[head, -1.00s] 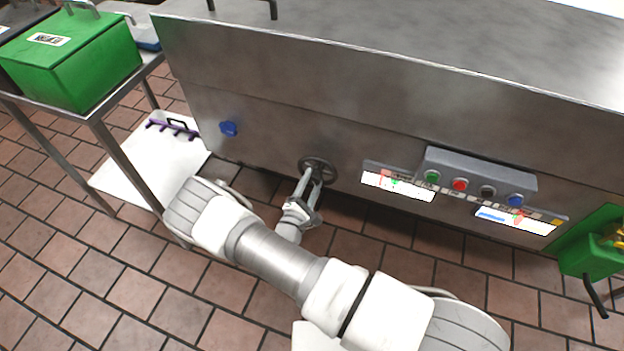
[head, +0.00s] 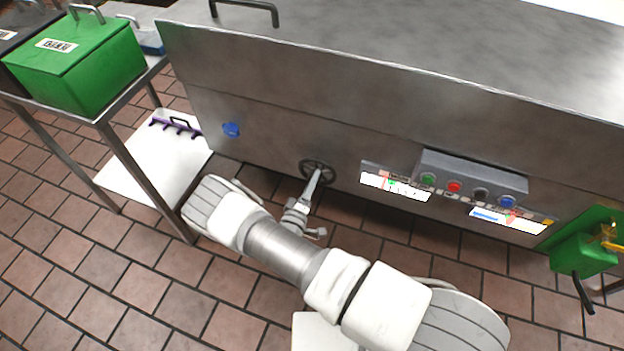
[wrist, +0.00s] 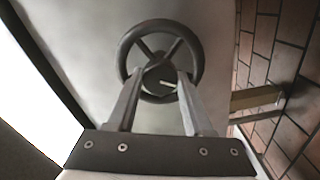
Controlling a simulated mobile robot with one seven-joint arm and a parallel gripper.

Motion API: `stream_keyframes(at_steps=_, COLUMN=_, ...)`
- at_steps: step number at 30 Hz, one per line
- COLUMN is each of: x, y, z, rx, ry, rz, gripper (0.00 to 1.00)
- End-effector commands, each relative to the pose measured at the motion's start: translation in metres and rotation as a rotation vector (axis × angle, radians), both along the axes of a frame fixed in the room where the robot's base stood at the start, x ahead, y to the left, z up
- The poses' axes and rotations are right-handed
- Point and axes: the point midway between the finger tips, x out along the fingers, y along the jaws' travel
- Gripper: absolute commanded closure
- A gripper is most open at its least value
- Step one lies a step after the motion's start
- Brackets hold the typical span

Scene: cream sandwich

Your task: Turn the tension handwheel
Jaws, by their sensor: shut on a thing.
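The tension handwheel (head: 318,166) is a dark spoked wheel on the front of the steel machine (head: 270,95). In the wrist view the handwheel (wrist: 128,52) faces me, with its rim, spokes and a hub that carries a small pale mark. My gripper (head: 315,178) reaches up to the wheel from below. In the wrist view my gripper's two fingers (wrist: 160,92) lie on either side of the hub, within the rim, shut on the wheel. The exact contact at the fingertips is hard to see.
To the right of the wheel is a control box with green, red, black and blue buttons (head: 507,201). A blue knob (head: 231,130) is at its left. A green bin (head: 80,65) stands on a steel table at the left. A white board (head: 150,165) is near the floor.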

Motion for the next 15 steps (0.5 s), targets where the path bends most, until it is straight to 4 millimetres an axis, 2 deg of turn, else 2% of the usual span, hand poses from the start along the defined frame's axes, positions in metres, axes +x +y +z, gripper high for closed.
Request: stream_keyframes(at_steps=15, x=-0.0011, y=0.0002, z=0.0013, rx=0.379, ry=-0.136, rz=0.001, gripper=1.00)
